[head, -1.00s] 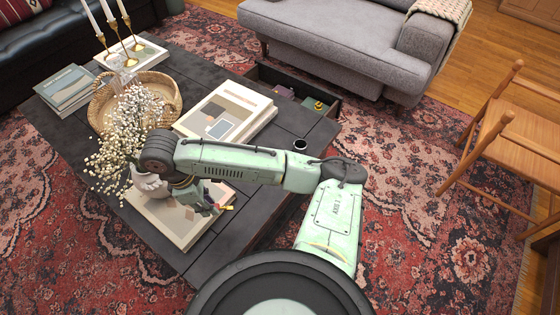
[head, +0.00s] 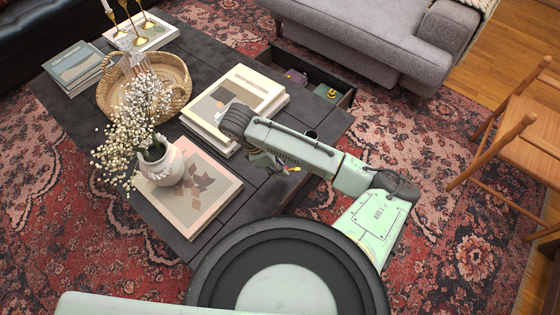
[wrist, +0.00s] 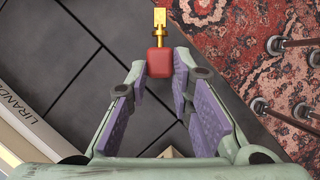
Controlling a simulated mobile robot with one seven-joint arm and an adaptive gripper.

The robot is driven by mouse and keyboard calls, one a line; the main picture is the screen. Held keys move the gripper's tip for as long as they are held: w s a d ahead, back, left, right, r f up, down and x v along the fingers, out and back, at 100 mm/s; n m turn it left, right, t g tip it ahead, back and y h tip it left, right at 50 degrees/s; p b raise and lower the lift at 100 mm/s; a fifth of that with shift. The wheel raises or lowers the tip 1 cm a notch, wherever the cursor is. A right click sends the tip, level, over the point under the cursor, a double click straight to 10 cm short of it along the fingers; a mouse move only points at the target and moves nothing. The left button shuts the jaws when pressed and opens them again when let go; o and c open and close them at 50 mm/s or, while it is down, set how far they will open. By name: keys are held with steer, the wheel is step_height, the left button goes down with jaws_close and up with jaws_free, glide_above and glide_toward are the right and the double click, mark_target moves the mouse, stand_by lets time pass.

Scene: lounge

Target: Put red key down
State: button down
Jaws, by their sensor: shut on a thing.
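The red key (wrist: 159,62) has a red head and a gold shaft that points away from my gripper in the wrist view. My gripper (head: 276,163) is shut on the red head between its fingertips. In the head view only a small yellow bit of the key (head: 294,169) shows beside the gripper. The key is above the dark coffee table (head: 262,202), near its right edge. The wrist view shows bare dark table top (wrist: 60,65) beneath and left of the key, with the patterned rug to the right. The height above the table is hard to tell.
A white vase (head: 162,166) of flowers stands on a flat book (head: 205,205). An open drawer (head: 345,97) holds small items. A wicker tray (head: 178,72) is farther back.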

steer(key=w, duration=0.4)
steer(key=shift+d+f+p, duration=0.15)
steer(key=shift+f+p, duration=0.05)
steer(key=shift+p, duration=0.2)
steer(key=shift+s+f+p, duration=0.15)
steer(key=shift+f+p, duration=0.15)
steer(key=shift+f, duration=1.4)
steer(key=shift+f, duration=0.1)
steer(key=shift+f, duration=0.45)
steer(key=c, duration=1.4)
jaws_free()
steer(key=shift+f, duration=0.1)
steer(key=shift+d+v, duration=0.15)
steer(key=shift+v, duration=3.2)
steer(key=shift+d+v, duration=0.15)
steer(key=shift+v, duration=3.15)
